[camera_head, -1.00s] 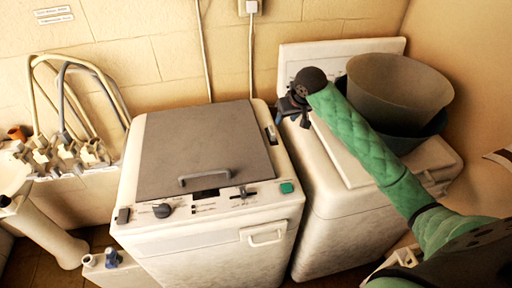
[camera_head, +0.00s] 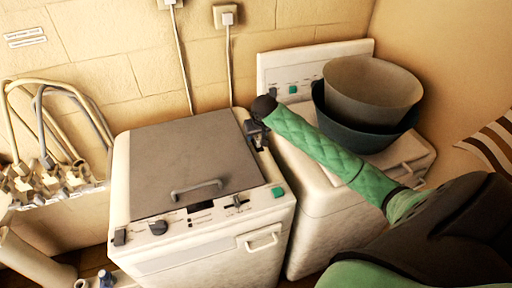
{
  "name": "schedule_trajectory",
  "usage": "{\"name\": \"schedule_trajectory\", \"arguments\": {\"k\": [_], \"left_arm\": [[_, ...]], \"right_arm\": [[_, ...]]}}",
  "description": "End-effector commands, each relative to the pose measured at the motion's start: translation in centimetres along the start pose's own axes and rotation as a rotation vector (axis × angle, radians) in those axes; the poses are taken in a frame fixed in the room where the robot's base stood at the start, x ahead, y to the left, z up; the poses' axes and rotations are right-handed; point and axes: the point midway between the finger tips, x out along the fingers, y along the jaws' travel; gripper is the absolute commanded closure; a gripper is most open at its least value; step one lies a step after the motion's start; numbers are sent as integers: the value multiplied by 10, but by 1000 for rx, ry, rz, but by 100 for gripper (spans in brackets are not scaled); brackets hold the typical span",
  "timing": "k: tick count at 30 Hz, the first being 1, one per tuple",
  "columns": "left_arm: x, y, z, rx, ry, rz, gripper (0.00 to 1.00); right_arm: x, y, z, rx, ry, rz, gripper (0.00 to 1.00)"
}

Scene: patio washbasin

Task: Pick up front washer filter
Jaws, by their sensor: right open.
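The front washer (camera_head: 200,245) is a white top-loader with a shut grey lid (camera_head: 190,160) and a control strip with a green button. I cannot clearly make out its filter. A small dark recess at the top's right rear edge showed earlier; my right gripper now covers that spot. My right gripper (camera_head: 258,139) is small and dark, at the end of my green-sleeved right arm. It is open and empty, pointing down at the right rear edge of the washer top. I cannot tell whether it touches. My left gripper is not in view.
A second white machine (camera_head: 310,215) stands at right, with a brown tub (camera_head: 372,92) nested in a dark one (camera_head: 355,132) on top. Hoses and taps (camera_head: 50,180) line the left wall. A narrow gap separates the machines. The lid top is clear.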

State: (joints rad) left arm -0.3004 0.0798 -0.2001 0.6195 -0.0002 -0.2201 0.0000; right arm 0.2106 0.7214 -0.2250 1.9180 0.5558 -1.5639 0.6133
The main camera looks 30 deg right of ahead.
Motion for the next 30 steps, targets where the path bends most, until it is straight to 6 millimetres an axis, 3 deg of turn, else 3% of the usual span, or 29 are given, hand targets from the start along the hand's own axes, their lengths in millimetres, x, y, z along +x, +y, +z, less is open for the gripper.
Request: {"name": "schedule_trajectory", "arguments": {"k": [6,14,20,30], "left_arm": [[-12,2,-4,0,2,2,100],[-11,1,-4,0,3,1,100],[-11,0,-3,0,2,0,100],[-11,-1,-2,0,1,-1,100]], "right_arm": [[18,0,0,1,-1,-1,58],[21,0,0,0,0,-1,58],[21,0,0,0,0,-1,97],[20,0,0,0,1,-1,100]]}}
